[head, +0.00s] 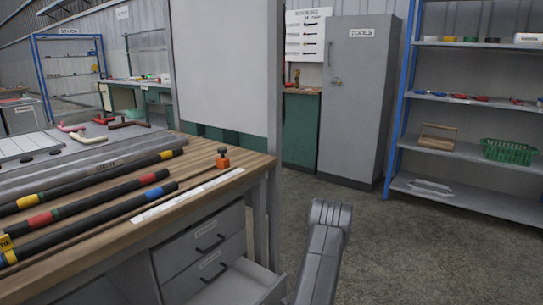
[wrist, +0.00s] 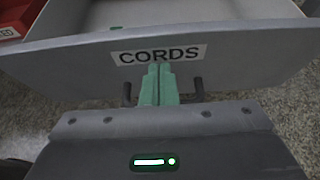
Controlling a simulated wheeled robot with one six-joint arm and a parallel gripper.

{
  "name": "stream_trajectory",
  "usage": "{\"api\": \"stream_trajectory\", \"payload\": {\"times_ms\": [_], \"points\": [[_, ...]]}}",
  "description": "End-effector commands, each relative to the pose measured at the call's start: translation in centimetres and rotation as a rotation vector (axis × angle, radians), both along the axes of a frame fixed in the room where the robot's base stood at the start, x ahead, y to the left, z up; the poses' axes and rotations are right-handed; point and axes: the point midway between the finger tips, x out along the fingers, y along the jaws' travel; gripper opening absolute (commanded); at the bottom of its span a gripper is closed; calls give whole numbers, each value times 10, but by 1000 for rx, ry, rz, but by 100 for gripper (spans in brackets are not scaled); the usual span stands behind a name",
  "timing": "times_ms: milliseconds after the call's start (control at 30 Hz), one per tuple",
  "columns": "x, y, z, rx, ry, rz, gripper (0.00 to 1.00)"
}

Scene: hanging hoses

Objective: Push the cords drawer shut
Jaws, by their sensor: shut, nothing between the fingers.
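The cords drawer (wrist: 240,58) fills the upper part of the wrist view, its grey front carrying a white CORDS label (wrist: 160,54). It stands open; its inside shows behind the front. In the head view the open drawer (head: 243,284) is the lowest one seen in the bench, partly cut off by the picture edge. My gripper (wrist: 159,70) is shut and empty, its green fingers pointing at the drawer front just below the label. Dark handle ends (wrist: 199,88) show on both sides of the fingers. I cannot tell whether the fingertips touch the front.
The workbench (head: 235,165) above holds several dark hoses with coloured bands and an orange-topped item (head: 223,158). Two closed drawers (head: 212,240) sit above the open one. A red labelled thing (wrist: 12,22) is at the wrist view's upper left. Floor to the right is clear.

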Motion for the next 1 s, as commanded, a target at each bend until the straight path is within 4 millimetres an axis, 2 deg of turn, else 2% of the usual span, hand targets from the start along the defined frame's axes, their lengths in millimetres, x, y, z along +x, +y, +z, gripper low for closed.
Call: {"api": "stream_trajectory", "payload": {"times_ms": [533,1000], "points": [[1,2,0,0,0,1,0],[28,39,-1,-1,-1,3,0]]}}
